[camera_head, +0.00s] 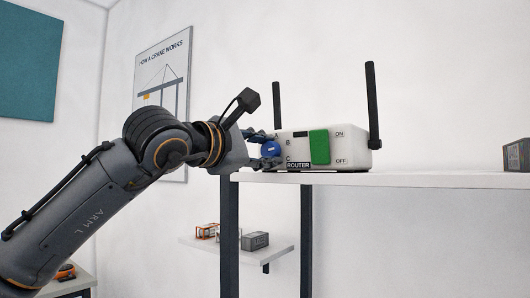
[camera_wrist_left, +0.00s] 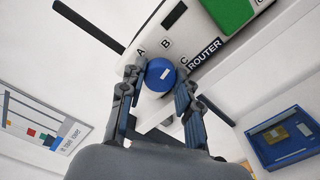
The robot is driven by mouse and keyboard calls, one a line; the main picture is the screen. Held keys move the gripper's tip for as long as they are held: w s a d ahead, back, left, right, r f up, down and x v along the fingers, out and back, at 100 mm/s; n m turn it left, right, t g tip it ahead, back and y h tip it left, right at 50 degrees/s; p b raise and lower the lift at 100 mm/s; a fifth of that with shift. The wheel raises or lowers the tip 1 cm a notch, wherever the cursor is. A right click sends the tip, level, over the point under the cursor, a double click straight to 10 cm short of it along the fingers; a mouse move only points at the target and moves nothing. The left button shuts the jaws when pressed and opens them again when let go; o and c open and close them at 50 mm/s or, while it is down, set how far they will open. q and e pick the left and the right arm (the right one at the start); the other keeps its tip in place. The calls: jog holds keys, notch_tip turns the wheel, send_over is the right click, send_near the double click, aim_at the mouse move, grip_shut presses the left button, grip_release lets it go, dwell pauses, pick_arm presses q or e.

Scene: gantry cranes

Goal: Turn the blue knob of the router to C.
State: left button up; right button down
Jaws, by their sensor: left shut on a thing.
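The white router (camera_head: 345,147) stands on a white shelf, with a green switch (camera_head: 319,147) and ON and OFF labels on its front. Its blue knob (camera_head: 270,149) is at the left end of that front; it also shows in the left wrist view (camera_wrist_left: 160,75), close to the letters A, B and C. A short white mark on the knob slants to the upper right there; which letter it points to I cannot tell surely. My left gripper (camera_head: 266,147) is shut on the knob, one finger on each side. My right gripper is not in view.
Two black antennas (camera_head: 372,105) rise from the router. The shelf (camera_head: 430,180) is bare to its right, up to a grey box (camera_head: 517,155). A lower shelf (camera_head: 220,250) holds small items. A blue tray (camera_wrist_left: 283,137) shows in the left wrist view.

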pick_arm(q)
jog(key=m, duration=0.3)
jog(key=shift+m, duration=0.4)
jog(key=shift+m+p, duration=0.3)
jog(key=shift+m, duration=1.7)
jog(key=o, duration=1.1)
jog(key=shift+o, duration=0.2)
